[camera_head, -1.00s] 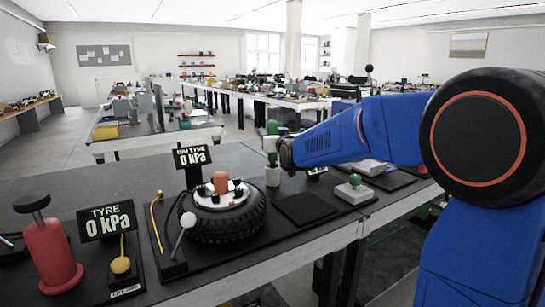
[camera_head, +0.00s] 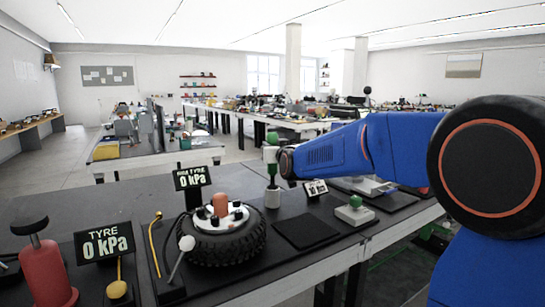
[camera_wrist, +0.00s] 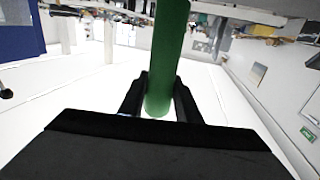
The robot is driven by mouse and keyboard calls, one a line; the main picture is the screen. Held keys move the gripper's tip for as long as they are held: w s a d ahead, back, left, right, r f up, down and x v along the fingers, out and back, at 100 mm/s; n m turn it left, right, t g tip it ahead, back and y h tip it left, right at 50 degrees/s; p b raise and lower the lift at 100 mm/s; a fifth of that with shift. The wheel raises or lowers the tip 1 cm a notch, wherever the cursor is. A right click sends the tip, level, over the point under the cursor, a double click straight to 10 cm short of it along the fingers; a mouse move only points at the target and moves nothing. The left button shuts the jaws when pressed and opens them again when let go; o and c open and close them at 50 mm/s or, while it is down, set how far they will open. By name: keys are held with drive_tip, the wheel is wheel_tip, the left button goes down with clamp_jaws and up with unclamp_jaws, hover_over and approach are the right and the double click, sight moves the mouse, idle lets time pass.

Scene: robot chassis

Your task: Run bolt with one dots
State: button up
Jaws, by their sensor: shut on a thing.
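My gripper (camera_wrist: 160,88) is shut on a green cylindrical handle in the wrist view (camera_wrist: 166,50), with one black finger on each side. In the head view, the green-handled tool (camera_head: 272,138) stands upright at the end of my arm. Its thin shaft points down to a white cup (camera_head: 272,198); I cannot tell whether the tip is still inside. A wheel with a black tyre (camera_head: 232,243) lies flat left of the cup. Its white hub (camera_head: 234,217) carries several dark bolts and an orange centre piece (camera_head: 220,202). Dot marks on the bolts are too small to see.
A sign (camera_head: 194,177) reading 0 kPa stands behind the wheel. A red pump (camera_head: 45,272) and a TYRE display (camera_head: 104,243) are at the left. A dark pad (camera_head: 305,231) and a green-knobbed block (camera_head: 355,211) lie to the right.

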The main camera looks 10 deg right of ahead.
wheel_tip(320, 180, up, 16)
drive_tip(key=shift+f, duration=0.15)
idle(1.0)
idle(1.6)
